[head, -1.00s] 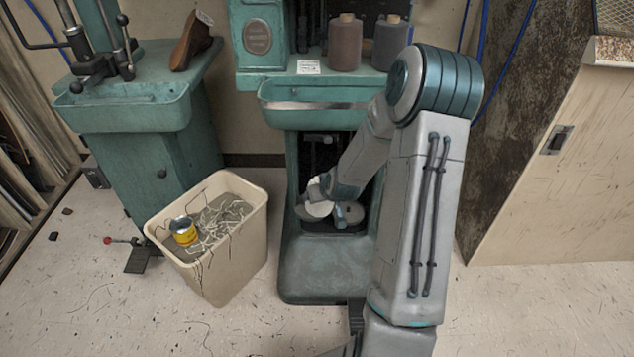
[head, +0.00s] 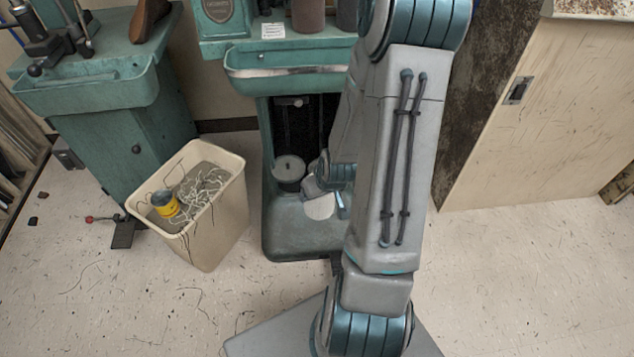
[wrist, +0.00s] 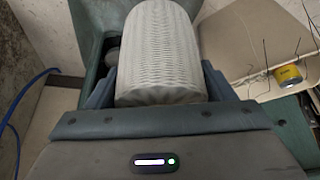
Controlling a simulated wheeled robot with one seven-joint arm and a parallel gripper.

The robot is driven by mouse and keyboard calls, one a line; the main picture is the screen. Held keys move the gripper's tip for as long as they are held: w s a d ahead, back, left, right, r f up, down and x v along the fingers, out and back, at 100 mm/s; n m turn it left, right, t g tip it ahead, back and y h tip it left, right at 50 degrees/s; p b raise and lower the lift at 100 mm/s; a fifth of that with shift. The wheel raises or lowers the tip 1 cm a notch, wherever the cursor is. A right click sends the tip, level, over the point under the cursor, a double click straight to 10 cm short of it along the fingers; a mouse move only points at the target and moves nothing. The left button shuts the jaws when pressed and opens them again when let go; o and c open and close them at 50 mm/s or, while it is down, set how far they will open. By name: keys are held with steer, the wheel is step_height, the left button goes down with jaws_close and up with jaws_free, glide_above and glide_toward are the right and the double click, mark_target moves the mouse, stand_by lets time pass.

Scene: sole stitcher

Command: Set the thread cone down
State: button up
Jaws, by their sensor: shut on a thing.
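My gripper (wrist: 158,88) is shut on the white thread cone (wrist: 160,50), with one finger on each side of its ridged, woven-looking surface. In the head view the cone (head: 320,207) shows as a pale shape at the end of my arm, in front of the machine's dark recess and over its green base. My gripper (head: 330,200) is partly hidden by my own arm there. I cannot tell whether the cone touches the base.
A cream bin (head: 205,235) with thread scraps and a yellow can (head: 165,205) stands to the left. The green machine's tray (head: 290,82) overhangs the recess. Floor around is mostly clear.

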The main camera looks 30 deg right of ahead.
steer(key=w+d+f+m+h+b, duration=0.1)
steer(key=w+d+f+m+b, duration=0.1)
steer(key=w+d+f+b, duration=0.4)
steer(key=w+d+f+m+b, duration=0.2)
steer(key=f+b, duration=0.2)
steer(key=f, duration=0.3)
steer(key=shift+g+h, duration=0.3)
steer(key=shift+w+d+f+b, duration=0.7)
steer(key=shift+w+d, duration=0.55)
steer(key=shift+w, duration=1.55)
steer(key=shift+w+d+f+b, duration=0.65)
steer(key=shift+w+d, duration=0.55)
steer(key=shift+w, duration=1.55)
steer(key=shift+w+d+f+b, duration=0.5)
steer(key=shift+w+d+b, duration=0.55)
steer(key=shift+w, duration=1.75)
steer(key=shift+d+f, duration=0.1)
steer(key=shift+d, duration=0.1)
steer(key=o, duration=1.1)
steer(key=shift+f, duration=0.1)
steer(key=shift+o, duration=0.2)
